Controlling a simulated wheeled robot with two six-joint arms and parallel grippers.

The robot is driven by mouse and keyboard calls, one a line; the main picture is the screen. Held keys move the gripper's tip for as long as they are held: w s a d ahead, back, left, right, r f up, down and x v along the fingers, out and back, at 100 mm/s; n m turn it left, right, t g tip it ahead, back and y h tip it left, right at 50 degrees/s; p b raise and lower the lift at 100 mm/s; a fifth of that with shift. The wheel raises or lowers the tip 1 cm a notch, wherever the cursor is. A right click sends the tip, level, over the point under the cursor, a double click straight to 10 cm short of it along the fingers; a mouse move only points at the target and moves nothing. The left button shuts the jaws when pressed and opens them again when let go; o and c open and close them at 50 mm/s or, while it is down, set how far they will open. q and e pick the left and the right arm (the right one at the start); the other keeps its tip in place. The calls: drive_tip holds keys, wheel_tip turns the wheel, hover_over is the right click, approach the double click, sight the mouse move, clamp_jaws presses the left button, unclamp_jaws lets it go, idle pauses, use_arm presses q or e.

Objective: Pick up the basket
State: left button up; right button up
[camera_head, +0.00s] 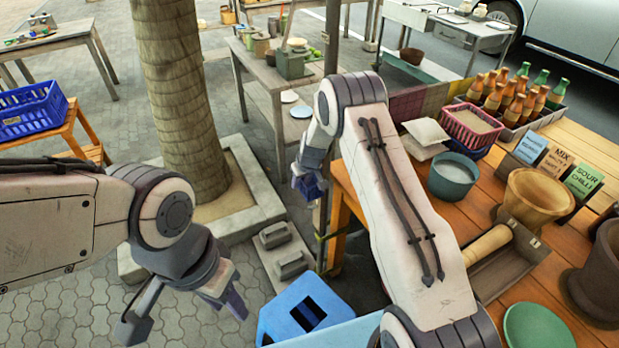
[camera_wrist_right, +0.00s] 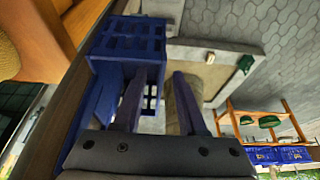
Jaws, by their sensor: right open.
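A blue plastic basket (camera_head: 32,110) stands on a wooden stool at the far left. My left gripper (camera_head: 184,318) is open and empty over the paving at the lower left, apart from both baskets. My right gripper (camera_head: 311,188) hangs off the left edge of the table, away from both baskets. In the right wrist view its fingers (camera_wrist_right: 157,78) are apart with nothing between them.
A blue slotted stool-like object (camera_head: 300,308) stands below; a blue slotted object (camera_wrist_right: 130,45) lies beyond my right fingers in the wrist view. A tree trunk (camera_head: 175,90) rises between my arms. Bottles (camera_head: 510,95), a teal bowl (camera_head: 452,175) and mortars (camera_head: 535,200) crowd the table (camera_head: 425,190).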

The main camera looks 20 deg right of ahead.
drive_tip(key=shift+x, duration=1.15)
clamp_jaws()
idle(0.5)
